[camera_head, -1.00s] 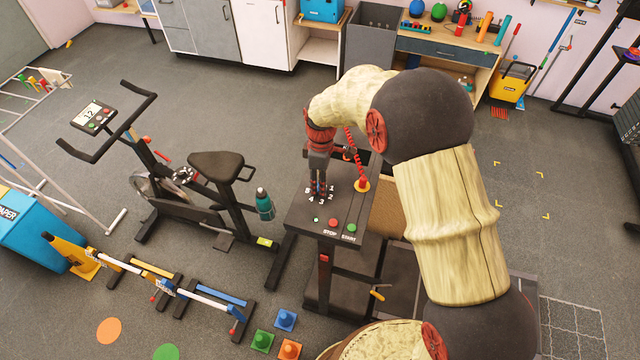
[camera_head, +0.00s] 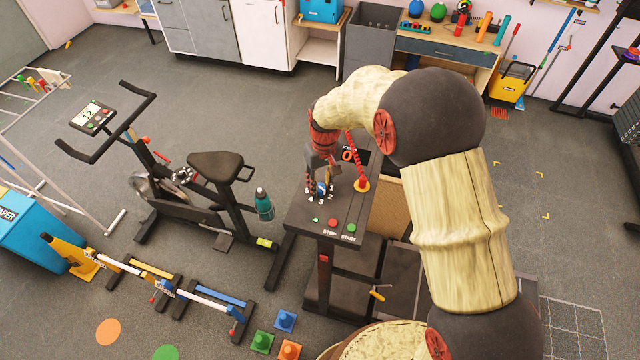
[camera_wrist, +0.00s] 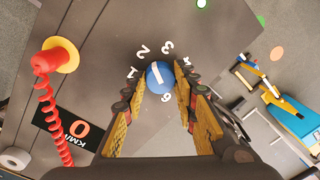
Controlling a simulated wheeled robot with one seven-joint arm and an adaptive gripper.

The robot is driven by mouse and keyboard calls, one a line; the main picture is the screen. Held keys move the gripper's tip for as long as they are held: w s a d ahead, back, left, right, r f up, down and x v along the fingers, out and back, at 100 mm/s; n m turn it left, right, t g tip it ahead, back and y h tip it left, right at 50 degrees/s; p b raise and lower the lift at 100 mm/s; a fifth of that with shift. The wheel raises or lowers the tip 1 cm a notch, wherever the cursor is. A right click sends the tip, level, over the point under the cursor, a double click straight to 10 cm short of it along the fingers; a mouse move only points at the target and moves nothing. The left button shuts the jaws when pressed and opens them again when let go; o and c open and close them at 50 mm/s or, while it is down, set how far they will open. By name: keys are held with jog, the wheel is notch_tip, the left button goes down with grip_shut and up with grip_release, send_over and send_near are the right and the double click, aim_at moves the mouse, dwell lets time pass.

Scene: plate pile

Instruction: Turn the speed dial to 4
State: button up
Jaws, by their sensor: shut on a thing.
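The speed dial (camera_wrist: 159,78) is a round blue knob with a white bar on the dark treadmill console (camera_wrist: 100,40). White numbers 1, 2 and 3 curve around its far side in the wrist view. Another number beside the right finger is partly hidden, and a 6-like mark sits below the dial. The bar leans up and left, toward about the 2; I cannot tell which end is the pointer. My gripper (camera_wrist: 161,92) is around the dial, one finger on each side, shut on it.
A red coiled safety cord on a yellow base (camera_head: 361,185) stands beside the dial. Red STOP (camera_head: 333,223) and green START (camera_head: 349,228) buttons lie near the console's front edge. The display (camera_wrist: 82,130) shows 0. An exercise bike (camera_head: 215,165) stands to the left.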

jog(key=m, duration=0.4)
jog(key=shift+m, duration=0.4)
jog(key=m, duration=0.9)
jog(key=shift+s+t, duration=0.1)
jog(key=shift+t, duration=0.3)
jog(key=shift+m, duration=1.8)
jog(key=o, duration=1.1)
jog(key=shift+o, duration=0.3)
